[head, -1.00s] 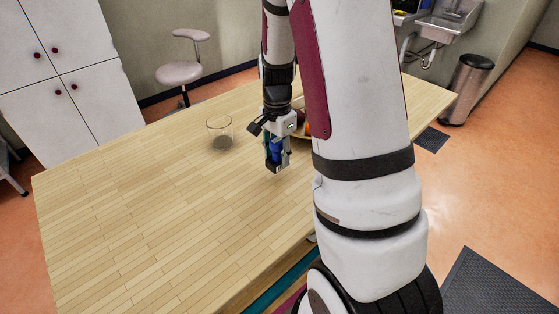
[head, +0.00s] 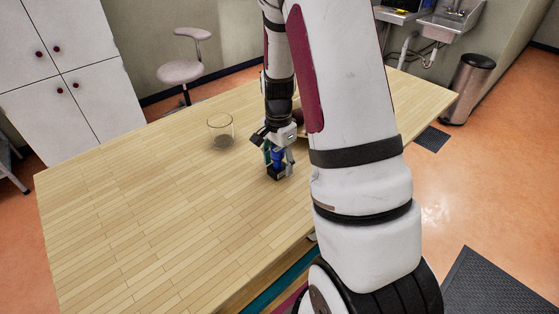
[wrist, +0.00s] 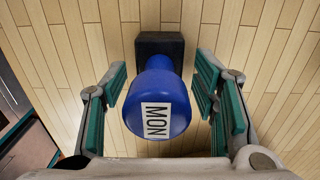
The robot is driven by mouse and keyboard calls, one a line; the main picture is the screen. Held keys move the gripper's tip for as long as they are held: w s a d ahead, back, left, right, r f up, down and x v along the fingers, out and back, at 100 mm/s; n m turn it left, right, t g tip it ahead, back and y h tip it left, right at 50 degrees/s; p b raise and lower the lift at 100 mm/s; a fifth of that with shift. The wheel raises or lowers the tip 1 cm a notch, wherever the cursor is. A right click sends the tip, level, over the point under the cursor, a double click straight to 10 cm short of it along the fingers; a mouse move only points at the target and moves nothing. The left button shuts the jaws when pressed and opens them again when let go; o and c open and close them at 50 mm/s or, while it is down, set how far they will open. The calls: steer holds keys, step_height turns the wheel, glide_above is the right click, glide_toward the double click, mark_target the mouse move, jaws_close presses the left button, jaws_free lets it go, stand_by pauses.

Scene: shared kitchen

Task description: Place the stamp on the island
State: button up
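The stamp (head: 276,172) has a blue round handle and a black block base. It stands upright on the wooden top of the island (head: 150,215), near its middle. In the wrist view the stamp (wrist: 158,95) shows a white label reading MON on the handle's top. My gripper (head: 279,157) is low over the island, around the stamp. In the wrist view my gripper's green-padded fingers (wrist: 162,88) are spread on both sides of the handle, with a gap on each side. My arm hides part of the island's right side.
A clear glass (head: 221,130) stands on the island, left of and behind my gripper. A bowl or similar item (head: 300,126) is partly hidden behind my gripper. The island's left and front areas are bare. A stool (head: 180,72) stands beyond the far edge.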

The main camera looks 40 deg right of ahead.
step_height(320, 180, up, 12)
steer(key=shift+w+r+b, duration=0.1)
steer(key=shift+w+b, duration=0.05)
steer(key=shift+b, duration=0.15)
steer(key=s+a+r+n+t, duration=0.3)
steer(key=s+a+r+n, duration=0.7)
steer(key=a+r+n, duration=0.4)
steer(key=s+a+n+t, duration=0.2)
steer(key=s+a+n, duration=0.1)
steer(key=s+a, duration=0.2)
steer(key=shift+s+r+n, duration=0.15)
steer(key=shift+s+n, duration=0.15)
steer(key=shift+s, duration=0.95)
steer(key=shift+a, duration=0.1)
